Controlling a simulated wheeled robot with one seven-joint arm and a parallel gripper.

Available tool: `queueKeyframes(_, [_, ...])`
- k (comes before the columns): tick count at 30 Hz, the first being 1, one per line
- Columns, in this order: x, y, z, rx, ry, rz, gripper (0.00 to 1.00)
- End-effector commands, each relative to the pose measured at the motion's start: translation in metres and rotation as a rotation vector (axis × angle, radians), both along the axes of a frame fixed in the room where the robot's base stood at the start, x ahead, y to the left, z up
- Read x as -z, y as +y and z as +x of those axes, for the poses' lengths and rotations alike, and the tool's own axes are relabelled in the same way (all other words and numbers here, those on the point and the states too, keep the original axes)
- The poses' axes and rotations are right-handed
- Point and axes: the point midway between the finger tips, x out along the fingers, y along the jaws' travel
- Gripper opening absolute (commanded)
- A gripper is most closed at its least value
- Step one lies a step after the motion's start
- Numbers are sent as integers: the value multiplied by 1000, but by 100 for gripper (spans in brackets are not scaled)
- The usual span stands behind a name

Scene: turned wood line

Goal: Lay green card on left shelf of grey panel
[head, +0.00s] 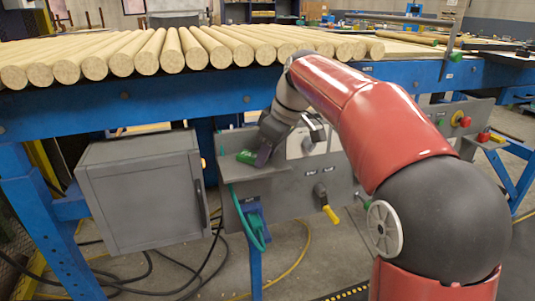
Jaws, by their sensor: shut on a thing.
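The grey panel (290,205) hangs under the blue frame of the wood line. Its left shelf (270,172) is a flat grey ledge at the panel's upper left. My gripper (257,158) is over this shelf, pointing down and to the left, and is shut on the green card (246,157). The card is small and lies close to the shelf surface; I cannot tell whether it touches it. Part of the card is hidden by the fingers. My red arm covers part of the panel's right side.
A grey cabinet (140,190) stands left of the panel. A yellow-handled lever (329,212) sticks out lower right. Turned logs (165,52) lie above on the blue frame (150,100).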

Motion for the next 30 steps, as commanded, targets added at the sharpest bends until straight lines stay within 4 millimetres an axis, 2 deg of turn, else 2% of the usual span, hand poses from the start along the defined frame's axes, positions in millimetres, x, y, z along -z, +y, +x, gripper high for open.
queueKeyframes(11, [5,0,0,0,0,0,14])
queueKeyframes(12, [3,0,0,0,0,0,40])
queueKeyframes(16, [3,0,0,0,0,0,57])
queueKeyframes(25, [1,0,0,0,0,0,57])
queueKeyframes(30, [-17,-6,-2,2,-2,1,57])
